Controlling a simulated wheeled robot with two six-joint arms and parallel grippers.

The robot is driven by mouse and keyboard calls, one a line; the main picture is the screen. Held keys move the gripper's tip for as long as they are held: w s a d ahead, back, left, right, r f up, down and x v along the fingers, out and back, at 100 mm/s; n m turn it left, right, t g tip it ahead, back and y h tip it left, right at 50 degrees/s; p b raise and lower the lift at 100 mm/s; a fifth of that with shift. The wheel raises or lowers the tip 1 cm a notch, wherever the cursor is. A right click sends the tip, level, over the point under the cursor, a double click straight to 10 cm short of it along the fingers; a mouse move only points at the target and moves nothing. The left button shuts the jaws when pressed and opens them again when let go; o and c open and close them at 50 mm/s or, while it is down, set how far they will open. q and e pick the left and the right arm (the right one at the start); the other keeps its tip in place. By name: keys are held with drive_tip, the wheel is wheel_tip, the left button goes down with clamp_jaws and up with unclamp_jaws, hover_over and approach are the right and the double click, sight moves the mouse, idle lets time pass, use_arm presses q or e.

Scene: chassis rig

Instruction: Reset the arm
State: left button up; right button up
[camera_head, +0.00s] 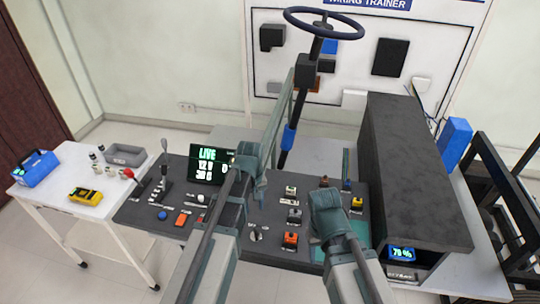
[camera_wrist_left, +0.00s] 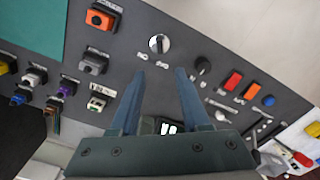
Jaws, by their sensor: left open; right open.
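My left gripper (camera_head: 256,190) is over the middle of the dark control panel (camera_head: 180,180). In the left wrist view its two fingers (camera_wrist_left: 160,88) are apart with nothing between the tips. A round rotary knob (camera_wrist_left: 159,43) lies just beyond the tips; in the head view this knob (camera_head: 254,236) sits nearer me than the gripper. My right gripper (camera_head: 326,188) is over the right part of the panel, near a teal board. Its jaws are mostly hidden by its own body, and I see nothing held in it.
A lit screen (camera_head: 208,165) is behind on the left. A steering wheel (camera_head: 323,22) on a column rises behind. A tall dark housing (camera_head: 415,170) bounds the right. A white cart (camera_head: 100,207) stands at left.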

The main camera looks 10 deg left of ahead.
use_arm(q)
drive_tip(key=s+d+m+y, duration=0.1)
drive_tip(key=s+d+m, duration=0.8)
drive_tip(key=s, duration=0.5)
drive_tip(key=shift+s+d+f+m+b, duration=0.25)
drive_tip(key=shift+d+f+b, duration=0.2)
drive_tip(key=shift+d, duration=0.35)
